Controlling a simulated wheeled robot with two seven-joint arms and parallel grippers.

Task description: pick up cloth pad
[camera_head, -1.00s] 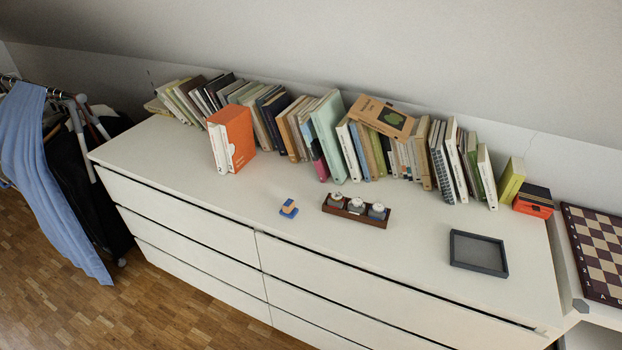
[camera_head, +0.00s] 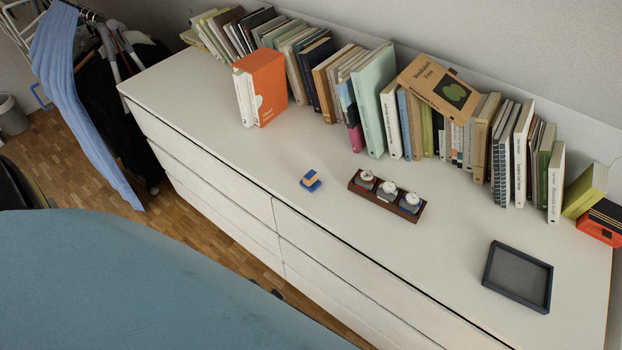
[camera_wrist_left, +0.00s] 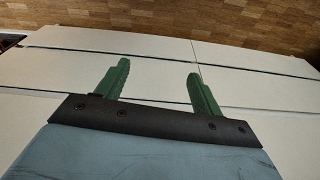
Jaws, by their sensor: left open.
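A small blue and tan folded-looking piece (camera_head: 311,181) lies on the white dresser top near its front edge; it is too small to tell for sure that it is the cloth pad. Beside it, to the right, is a dark red-brown holder (camera_head: 410,213) with three round-topped pieces. My left gripper (camera_wrist_left: 158,68) shows in the left wrist view with two green fingers apart and nothing between them, in front of the drawer fronts. The pad does not show in that view. My right gripper is in neither view.
A dark shallow tray (camera_head: 518,277) lies at the right of the dresser top (camera_head: 225,140). A row of books, an orange box (camera_head: 260,87) among them, stands along the back. A blue cloth (camera_head: 78,100) hangs at the left. Much of the front strip is bare.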

